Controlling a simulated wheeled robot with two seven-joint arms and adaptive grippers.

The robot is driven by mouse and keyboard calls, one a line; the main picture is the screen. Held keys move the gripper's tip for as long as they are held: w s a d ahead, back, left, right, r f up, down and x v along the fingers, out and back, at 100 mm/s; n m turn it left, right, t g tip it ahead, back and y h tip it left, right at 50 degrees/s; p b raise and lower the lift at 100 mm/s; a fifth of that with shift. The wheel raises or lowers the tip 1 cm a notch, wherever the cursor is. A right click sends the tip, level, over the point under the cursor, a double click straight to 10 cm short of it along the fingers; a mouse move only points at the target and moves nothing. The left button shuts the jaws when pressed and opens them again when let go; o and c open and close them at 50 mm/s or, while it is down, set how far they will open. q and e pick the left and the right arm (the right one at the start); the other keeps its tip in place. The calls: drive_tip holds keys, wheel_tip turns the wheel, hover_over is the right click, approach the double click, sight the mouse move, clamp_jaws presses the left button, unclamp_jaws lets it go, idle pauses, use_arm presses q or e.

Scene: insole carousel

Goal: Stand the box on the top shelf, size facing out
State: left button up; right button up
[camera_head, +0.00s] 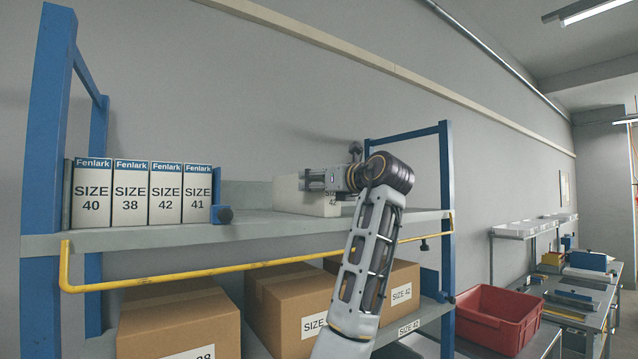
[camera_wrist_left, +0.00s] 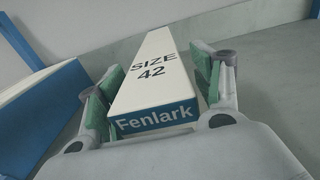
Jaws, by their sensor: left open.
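The white box (camera_wrist_left: 157,80), marked SIZE 42 with a blue Fenlark band at its near end, is on the top shelf (camera_head: 250,226). In the head view the box (camera_head: 290,196) sits right of the row, lower than the standing boxes, and looks laid down. My left gripper (camera_head: 312,181) is in front of it and hides part of it. In the left wrist view its green-padded fingers are open, one on each side of the box; I cannot tell whether they touch it. My right gripper is not in view.
Boxes marked 40 (camera_head: 92,200), 38 (camera_head: 131,199), 42 (camera_head: 167,199) and 41 (camera_head: 197,199) stand upright at the shelf's left, beside a blue stop (camera_head: 222,214). A yellow rail (camera_head: 190,274) runs along the front. Cartons (camera_head: 180,318) fill the lower shelf. A red bin (camera_head: 497,320) stands right.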

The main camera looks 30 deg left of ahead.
use_arm(q)
drive_tip(key=b+v, duration=0.3)
drive_tip(key=v, duration=0.9)
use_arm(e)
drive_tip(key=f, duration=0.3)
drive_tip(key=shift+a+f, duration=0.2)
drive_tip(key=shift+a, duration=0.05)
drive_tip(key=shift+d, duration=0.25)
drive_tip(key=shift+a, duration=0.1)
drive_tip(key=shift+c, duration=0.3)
